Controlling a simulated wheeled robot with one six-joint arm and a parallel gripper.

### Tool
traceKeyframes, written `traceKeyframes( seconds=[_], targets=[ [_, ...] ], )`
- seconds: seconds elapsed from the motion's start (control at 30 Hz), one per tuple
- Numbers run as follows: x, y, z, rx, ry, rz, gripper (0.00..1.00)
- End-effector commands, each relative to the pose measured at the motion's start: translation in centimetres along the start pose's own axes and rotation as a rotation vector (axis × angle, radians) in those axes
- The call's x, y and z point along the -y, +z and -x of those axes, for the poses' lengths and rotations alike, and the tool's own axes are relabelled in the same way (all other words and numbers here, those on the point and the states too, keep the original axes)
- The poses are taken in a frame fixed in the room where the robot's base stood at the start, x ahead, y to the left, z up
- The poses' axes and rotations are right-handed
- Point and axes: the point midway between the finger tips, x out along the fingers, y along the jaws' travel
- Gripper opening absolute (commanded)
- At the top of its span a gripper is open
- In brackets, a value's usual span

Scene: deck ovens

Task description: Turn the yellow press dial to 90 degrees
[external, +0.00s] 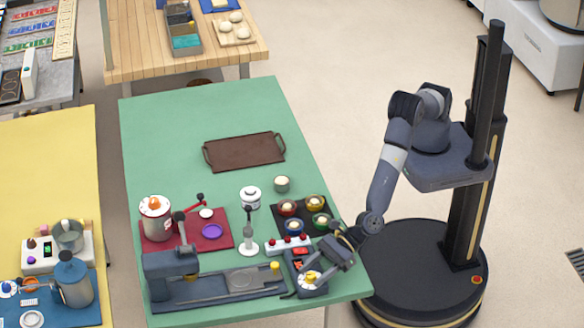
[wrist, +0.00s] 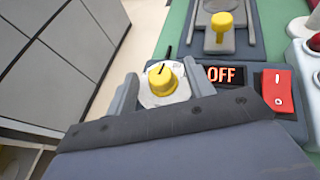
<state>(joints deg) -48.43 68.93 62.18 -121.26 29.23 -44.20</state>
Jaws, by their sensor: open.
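The yellow dial (wrist: 163,78) sits on a pale round plate in the wrist view, with a dark pointer line on its top. It also shows in the external view (external: 311,277) at the front right of the green table. My gripper (wrist: 165,85) is open, with one grey finger on each side of the dial. I cannot tell whether either finger touches it. In the external view my gripper (external: 325,265) is low over the dial unit.
A dark press (external: 170,275) with a long base stands left of the dial. Another yellow knob (wrist: 222,22) is beyond the dial. A white strip with red buttons (external: 288,245) and a black tray of colored bowls (external: 281,222) are close behind.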

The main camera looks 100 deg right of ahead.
Motion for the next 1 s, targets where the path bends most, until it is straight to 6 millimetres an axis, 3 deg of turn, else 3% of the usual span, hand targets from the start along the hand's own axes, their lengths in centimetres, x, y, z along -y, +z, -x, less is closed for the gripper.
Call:
traceKeyframes(
  seconds=[0.23, 0.73, 1.0],
  targets=[
    [-0.01, 0.0, -0.03, 0.0, 0.0, 0.0, 0.48],
    [-0.03, 0.0, -0.01, 0.0, 0.0, 0.0, 0.08],
    [-0.14, 0.06, 0.03, 0.0, -0.016, -0.007, 0.07]
  ],
)
